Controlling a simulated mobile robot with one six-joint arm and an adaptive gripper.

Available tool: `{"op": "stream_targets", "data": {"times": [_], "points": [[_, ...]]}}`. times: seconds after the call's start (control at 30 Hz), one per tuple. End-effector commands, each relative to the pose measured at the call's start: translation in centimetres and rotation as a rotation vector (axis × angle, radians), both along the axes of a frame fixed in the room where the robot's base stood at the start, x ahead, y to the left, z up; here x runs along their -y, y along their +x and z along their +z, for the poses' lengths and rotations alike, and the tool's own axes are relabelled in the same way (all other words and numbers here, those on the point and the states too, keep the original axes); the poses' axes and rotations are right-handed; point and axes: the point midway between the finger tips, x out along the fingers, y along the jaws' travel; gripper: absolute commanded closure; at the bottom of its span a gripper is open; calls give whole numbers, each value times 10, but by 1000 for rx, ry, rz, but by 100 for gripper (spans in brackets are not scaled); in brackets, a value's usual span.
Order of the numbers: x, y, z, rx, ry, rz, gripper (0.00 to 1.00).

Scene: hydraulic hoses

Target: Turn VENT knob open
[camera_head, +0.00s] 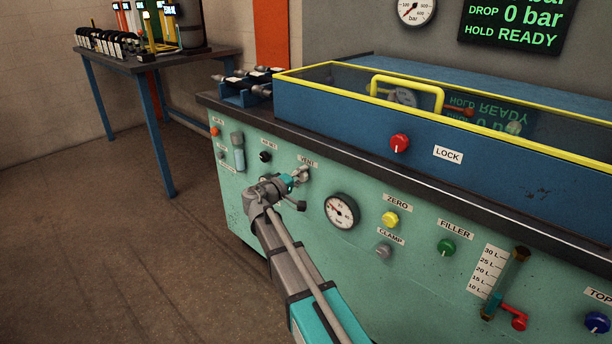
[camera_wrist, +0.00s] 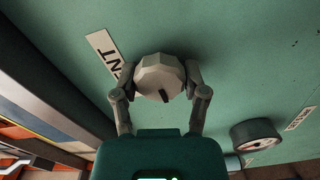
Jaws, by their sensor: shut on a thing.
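The VENT knob (camera_wrist: 160,76) is a light grey, many-sided knob with a dark mark near its lower edge in the wrist view. It sits on the green panel beside the white VENT label (camera_wrist: 106,54). My gripper (camera_wrist: 160,88) has one finger on each side of the knob and is shut on it. In the head view my gripper (camera_head: 296,178) reaches the panel just below the VENT label (camera_head: 306,161), and it largely hides the knob there.
A pressure gauge (camera_head: 341,211) is close on the right of my gripper. A black knob (camera_head: 265,157) is on its left. The yellow ZERO button (camera_head: 390,219) and grey CLAMP button (camera_head: 384,250) are further right. The dark bench edge (camera_head: 350,152) juts above the panel.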

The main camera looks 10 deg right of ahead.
Motion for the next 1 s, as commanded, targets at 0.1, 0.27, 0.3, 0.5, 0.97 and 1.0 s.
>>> {"op": "stream_targets", "data": {"times": [0.1,0.27,0.3,0.5,0.97,1.0], "points": [[-3,-1,-1,26,24,4,90],[-3,-1,-1,40,35,4,90],[-3,-1,-1,41,37,4,90],[-3,-1,-1,41,37,4,90],[-1,0,-1,40,33,2,8],[-1,-1,0,41,32,1,8]]}}
